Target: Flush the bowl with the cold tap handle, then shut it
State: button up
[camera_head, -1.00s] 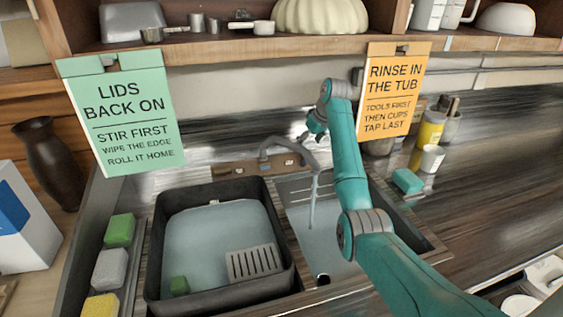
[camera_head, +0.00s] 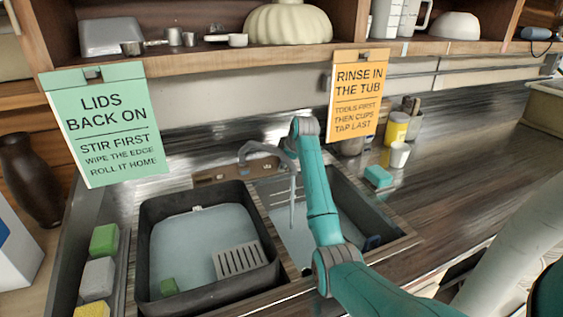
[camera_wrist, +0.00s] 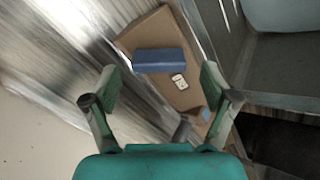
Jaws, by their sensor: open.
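The grey tap spout (camera_head: 262,149) arches over the right-hand sink bowl (camera_head: 345,215), and a stream of water (camera_head: 292,205) runs down into it. My arm covers part of the bowl. In the wrist view, a blue bar handle (camera_wrist: 158,60) lies across a brown plate (camera_wrist: 160,30) with a small white label (camera_wrist: 180,81) beside it. I cannot tell whether this is the cold handle. My gripper (camera_wrist: 160,75) is open, its fingers apart on either side of the view of the handle, with no clear contact. In the head view my gripper is hidden behind my arm.
A dark tub (camera_head: 150,240) of water with a slotted grey piece (camera_head: 240,260) stands left of the bowl. Sponges (camera_head: 98,275) lie further left. An orange sign (camera_head: 357,95) hangs close above my arm. A teal block (camera_head: 378,176) and cups stand right; the right counter is mostly clear.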

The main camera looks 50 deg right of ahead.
jog(key=shift+x, duration=1.25)
jog(key=shift+d, duration=0.1)
jog(key=c, duration=1.2)
jog(key=shift+o, duration=0.2)
jog(key=shift+m, duration=0.3)
jog(key=m, duration=0.9)
jog(key=shift+m, duration=0.4)
